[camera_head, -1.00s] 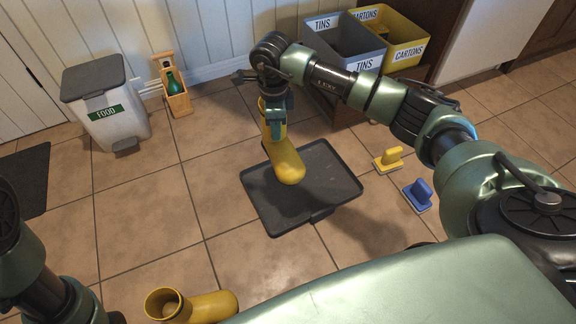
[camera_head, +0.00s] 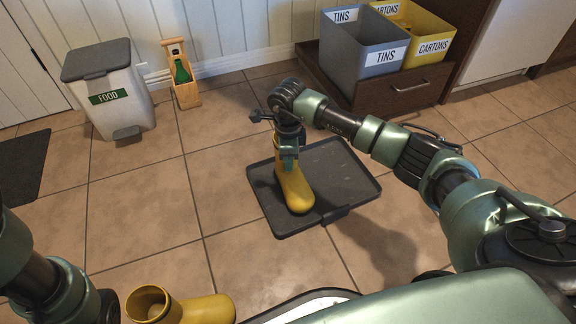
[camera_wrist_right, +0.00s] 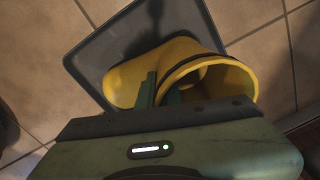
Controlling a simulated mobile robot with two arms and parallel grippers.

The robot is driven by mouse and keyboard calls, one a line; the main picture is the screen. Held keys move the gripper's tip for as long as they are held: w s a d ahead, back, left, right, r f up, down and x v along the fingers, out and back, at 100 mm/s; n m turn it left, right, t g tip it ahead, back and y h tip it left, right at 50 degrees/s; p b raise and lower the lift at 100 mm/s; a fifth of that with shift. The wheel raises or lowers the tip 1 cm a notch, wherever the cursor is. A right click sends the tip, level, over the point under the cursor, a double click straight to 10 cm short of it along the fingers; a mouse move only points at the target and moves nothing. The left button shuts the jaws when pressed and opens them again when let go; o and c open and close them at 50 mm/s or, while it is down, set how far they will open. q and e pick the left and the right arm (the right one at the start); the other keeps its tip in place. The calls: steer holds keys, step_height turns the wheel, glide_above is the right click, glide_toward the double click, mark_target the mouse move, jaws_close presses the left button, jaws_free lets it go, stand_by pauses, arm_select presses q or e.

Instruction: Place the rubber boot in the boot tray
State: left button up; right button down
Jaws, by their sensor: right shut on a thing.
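A yellow rubber boot (camera_head: 295,188) is upright with its toe toward the camera, over the left part of the dark grey boot tray (camera_head: 345,196). My right gripper (camera_head: 289,157) is shut on its shaft from above. In the right wrist view the fingers (camera_wrist_right: 158,93) grip the rim of the boot (camera_wrist_right: 130,78), with the tray (camera_wrist_right: 92,52) beneath. Whether the sole touches the tray is unclear. A second yellow boot (camera_head: 207,308) stands on the floor at the lower left, outside the tray. My left arm shows at the left edge; its gripper is out of view.
A grey tins box (camera_head: 362,62) and a yellow cartons box (camera_head: 430,40) sit in a brown drawer (camera_head: 405,88) behind the tray. A food bin (camera_head: 118,100) and a wooden bottle carrier (camera_head: 186,94) stand by the wall. Tiled floor is clear left of the tray.

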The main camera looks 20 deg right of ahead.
steer(key=shift+r, duration=0.1)
steer(key=shift+f, duration=0.2)
steer(key=c, duration=1.6)
jaws_free()
